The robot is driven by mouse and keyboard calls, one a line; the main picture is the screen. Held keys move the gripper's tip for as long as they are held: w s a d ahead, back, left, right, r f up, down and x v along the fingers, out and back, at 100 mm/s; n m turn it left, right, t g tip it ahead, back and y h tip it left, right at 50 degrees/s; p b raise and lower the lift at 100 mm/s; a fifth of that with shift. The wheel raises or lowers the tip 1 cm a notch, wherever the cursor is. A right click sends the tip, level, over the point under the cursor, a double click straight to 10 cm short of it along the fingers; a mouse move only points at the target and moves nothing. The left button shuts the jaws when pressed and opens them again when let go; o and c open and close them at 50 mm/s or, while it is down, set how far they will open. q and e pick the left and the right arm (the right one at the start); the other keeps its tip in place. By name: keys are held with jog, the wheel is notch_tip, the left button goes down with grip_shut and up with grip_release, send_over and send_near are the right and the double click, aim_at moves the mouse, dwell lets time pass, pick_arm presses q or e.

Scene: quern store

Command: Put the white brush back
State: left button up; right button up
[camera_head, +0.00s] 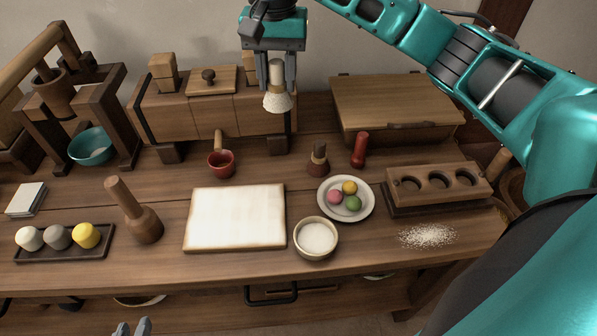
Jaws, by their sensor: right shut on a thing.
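The white brush (277,101) has pale bristles pointing down and a light wooden handle. My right gripper (276,84) is at the top middle, shut on the handle. It holds the brush upright in the air, in front of the right end of the wooden chest at the back. My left gripper (132,328) shows only its two fingertips at the bottom edge. They are a little apart with nothing seen between them, below the table's front edge. A second brush-like tool (318,160) with dark bristles stands on the table.
A three-hole wooden block (438,182) stands at the right, behind spilled white grains (428,236). A plate (346,212) with coloured balls, a bowl of white powder (316,238), a white board (236,218), a red cup (221,164) and a red shaker (360,150) occupy the table.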

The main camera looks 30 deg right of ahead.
jog(key=shift+s+d, duration=0.15)
jog(key=shift+d, duration=0.1)
notch_tip(320, 180, down, 20)
jog(key=b, duration=0.2)
jog(key=shift+r+b, duration=0.15)
jog(key=shift+b, duration=0.15)
pick_arm(q)
jog(key=shift+d+f, duration=0.25)
jog(key=shift+f, duration=0.25)
jog(key=shift+d+f, duration=0.25)
jog(key=shift+f, duration=0.2)
pick_arm(e)
jog(key=o, duration=0.9)
pick_arm(q)
jog(key=shift+f, duration=0.2)
pick_arm(e)
jog(key=shift+o, duration=0.2)
